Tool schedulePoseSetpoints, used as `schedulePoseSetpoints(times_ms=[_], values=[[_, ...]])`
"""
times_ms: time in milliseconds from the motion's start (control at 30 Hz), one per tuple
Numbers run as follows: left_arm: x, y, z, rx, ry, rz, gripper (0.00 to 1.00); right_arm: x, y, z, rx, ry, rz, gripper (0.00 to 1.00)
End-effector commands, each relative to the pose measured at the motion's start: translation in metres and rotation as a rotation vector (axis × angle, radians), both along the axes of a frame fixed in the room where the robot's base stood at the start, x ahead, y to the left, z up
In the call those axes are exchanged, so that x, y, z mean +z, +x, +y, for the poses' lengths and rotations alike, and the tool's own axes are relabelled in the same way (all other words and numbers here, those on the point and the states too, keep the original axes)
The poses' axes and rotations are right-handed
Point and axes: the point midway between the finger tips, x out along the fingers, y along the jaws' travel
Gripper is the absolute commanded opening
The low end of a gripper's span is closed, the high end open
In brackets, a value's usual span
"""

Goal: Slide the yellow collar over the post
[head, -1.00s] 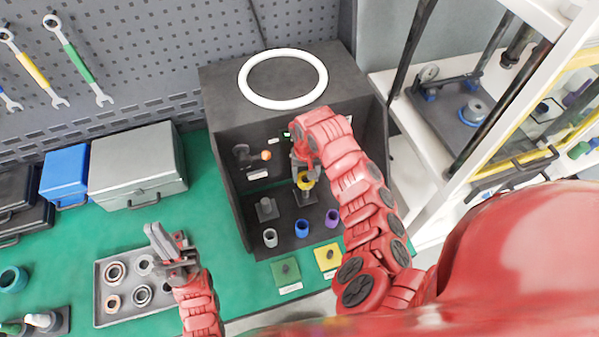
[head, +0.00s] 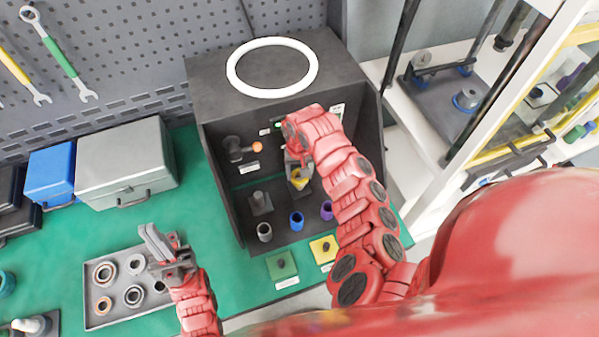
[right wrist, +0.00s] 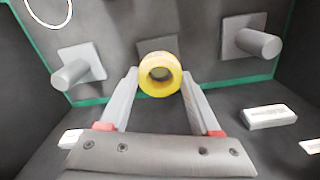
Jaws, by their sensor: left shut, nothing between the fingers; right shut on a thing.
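The yellow collar (head: 299,181) is inside the dark open-fronted box. My right gripper (head: 297,162) is shut on it, and it shows between the fingertips in the right wrist view (right wrist: 160,74). A dark square plate (right wrist: 158,46) is partly hidden behind the collar; I cannot tell whether a post there is in the collar. A grey post on a square base (right wrist: 75,73) stands to the left, also in the head view (head: 260,202). Another grey post (right wrist: 258,42) is to the right. My left gripper (head: 152,240) is shut and empty over the ring tray.
The box (head: 222,205) has side walls close around my right arm and a white ring (head: 272,41) on top. Grey (head: 264,232), blue (head: 296,220) and purple (head: 326,210) cups stand near its front. The tray (head: 95,322) holds several rings.

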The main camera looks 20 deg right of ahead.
Motion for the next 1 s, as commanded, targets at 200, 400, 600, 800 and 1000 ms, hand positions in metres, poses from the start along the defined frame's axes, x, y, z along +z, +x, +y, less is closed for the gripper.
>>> schedulePoseSetpoints(times_ms=[200, 400, 600, 800, 1000], values=[[-0.004, 0.000, 0.000, 0.000, 0.000, 0.000, 0.00, -0.007, 0.000, 0.000, -0.001, 0.001, -0.001, 0.00], [-0.003, 0.000, 0.000, 0.000, 0.000, 0.000, 0.00, -0.007, 0.000, 0.000, 0.000, 0.000, -0.001, 0.96], [-0.003, 0.000, 0.000, 0.000, 0.000, 0.000, 0.00, -0.007, 0.000, 0.000, 0.000, 0.000, 0.000, 0.99], [-0.001, 0.000, 0.000, 0.000, 0.000, 0.000, 0.00, -0.004, 0.000, 0.000, 0.000, 0.000, 0.000, 0.99], [0.010, 0.000, 0.000, 0.000, 0.000, 0.000, 0.00, 0.009, 0.000, 0.000, 0.000, 0.000, 0.000, 0.99]])
